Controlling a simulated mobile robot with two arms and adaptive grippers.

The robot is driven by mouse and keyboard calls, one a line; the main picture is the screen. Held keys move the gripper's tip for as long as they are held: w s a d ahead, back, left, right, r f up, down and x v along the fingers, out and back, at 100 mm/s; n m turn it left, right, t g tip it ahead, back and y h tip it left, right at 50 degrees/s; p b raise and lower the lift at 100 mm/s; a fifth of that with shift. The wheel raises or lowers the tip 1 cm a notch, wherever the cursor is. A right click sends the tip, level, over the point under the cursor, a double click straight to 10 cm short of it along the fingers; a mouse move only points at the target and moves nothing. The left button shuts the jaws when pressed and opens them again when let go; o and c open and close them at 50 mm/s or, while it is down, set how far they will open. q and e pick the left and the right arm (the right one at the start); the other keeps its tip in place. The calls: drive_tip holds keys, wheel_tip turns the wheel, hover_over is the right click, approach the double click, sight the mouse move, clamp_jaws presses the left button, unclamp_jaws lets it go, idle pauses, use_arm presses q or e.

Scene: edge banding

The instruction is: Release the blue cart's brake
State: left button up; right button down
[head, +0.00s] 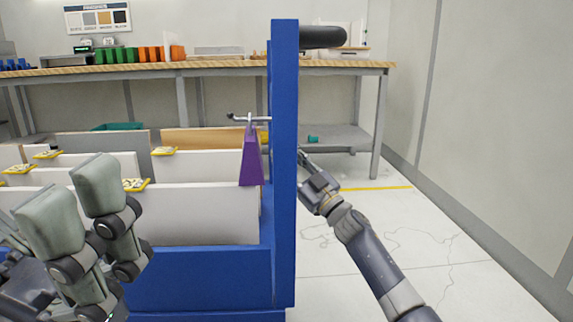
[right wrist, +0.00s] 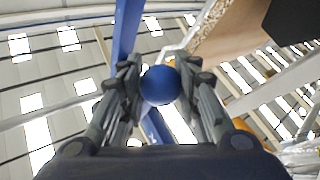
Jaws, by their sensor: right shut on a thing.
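The blue cart (head: 284,230) stands in the middle of the head view, its tall post upright and its bed loaded with panels. My right gripper (head: 304,160) is just right of the post. In the right wrist view a round blue knob (right wrist: 160,85) sits between its fingers, and the gripper is shut on it. A blue bar (right wrist: 126,35) runs past the fingers there. The knob is hidden in the head view. My left gripper (head: 80,200) is at the lower left in front of the panels, fingers apart and empty.
White and brown panels (head: 200,205) with yellow tags (head: 135,184) stand on the cart. A purple bracket (head: 251,160) is beside the post. A workbench (head: 220,70) with green and orange bins is behind. The floor (head: 400,230) right of the cart is clear to the wall.

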drive_tip(key=shift+s+a+f, duration=0.1)
drive_tip(key=shift+a+f, duration=0.05)
drive_tip(key=c, duration=1.6)
unclamp_jaws()
drive_tip(key=o, duration=0.4)
drive_tip(key=v, duration=1.2)
